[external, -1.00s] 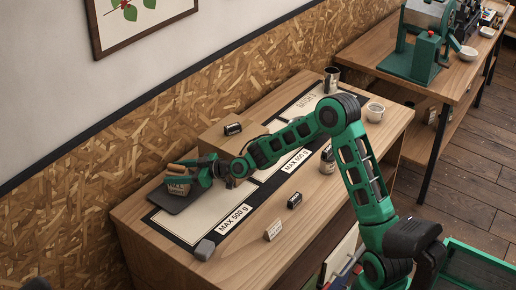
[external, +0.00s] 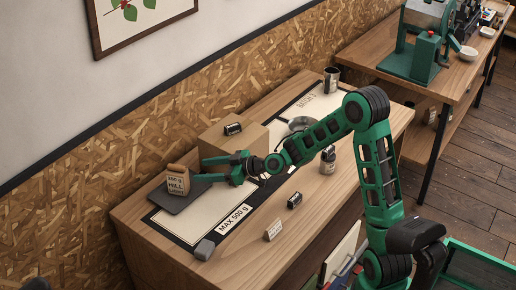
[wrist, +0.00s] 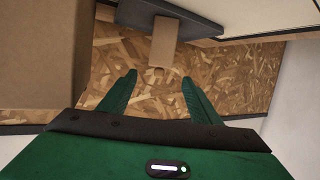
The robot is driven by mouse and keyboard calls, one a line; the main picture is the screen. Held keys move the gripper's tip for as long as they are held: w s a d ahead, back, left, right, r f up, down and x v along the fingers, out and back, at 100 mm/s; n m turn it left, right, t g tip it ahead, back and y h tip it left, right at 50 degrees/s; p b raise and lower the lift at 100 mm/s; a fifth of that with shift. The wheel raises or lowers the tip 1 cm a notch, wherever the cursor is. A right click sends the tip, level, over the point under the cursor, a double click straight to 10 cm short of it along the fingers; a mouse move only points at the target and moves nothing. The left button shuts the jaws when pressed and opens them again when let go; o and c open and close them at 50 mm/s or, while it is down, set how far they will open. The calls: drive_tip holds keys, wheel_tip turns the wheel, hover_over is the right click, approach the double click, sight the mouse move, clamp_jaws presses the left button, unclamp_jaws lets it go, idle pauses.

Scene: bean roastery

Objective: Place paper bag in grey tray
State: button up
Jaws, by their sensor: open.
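The brown paper bag (external: 178,181), with a label on its front, stands upright on the dark grey tray (external: 186,200) at the left end of the table. My gripper (external: 204,169) is just to the right of the bag, open and apart from it. In the wrist view the bag (wrist: 163,42) shows beyond my open fingers (wrist: 157,85), with nothing between them. The grey tray (wrist: 190,17) shows around the bag's far part there.
A cardboard box (external: 228,138) with a small black item on top stands behind my gripper. The wall is close behind the tray.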

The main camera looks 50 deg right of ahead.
drive_tip(key=s+d+f+g+h, duration=0.1)
drive_tip(key=s, duration=0.3)
drive_tip(key=s+d+f+g+h, duration=0.1)
drive_tip(key=s+d+g, duration=0.1)
drive_tip(key=s, duration=0.2)
drive_tip(key=s+d+f+g+h, duration=0.1)
drive_tip(key=s+d+g, duration=0.1)
drive_tip(key=s, duration=0.2)
drive_tip(key=shift+s+m, duration=0.1)
drive_tip(key=shift+m, duration=0.3)
drive_tip(key=s+d+m+g, duration=0.2)
drive_tip(key=s+m+g, duration=0.1)
drive_tip(key=s, duration=1)
drive_tip(key=s+d+r+m+g+h, duration=0.1)
drive_tip(key=s+d+m+g, duration=0.2)
drive_tip(key=s, duration=1)
drive_tip(key=s+d+m+g+h, duration=0.1)
drive_tip(key=s+d+m+g, duration=0.1)
drive_tip(key=s, duration=1.1)
drive_tip(key=shift+d+r+m+g, duration=0.15)
drive_tip(key=shift+d+m+g, duration=0.3)
drive_tip(key=shift+m, duration=0.65)
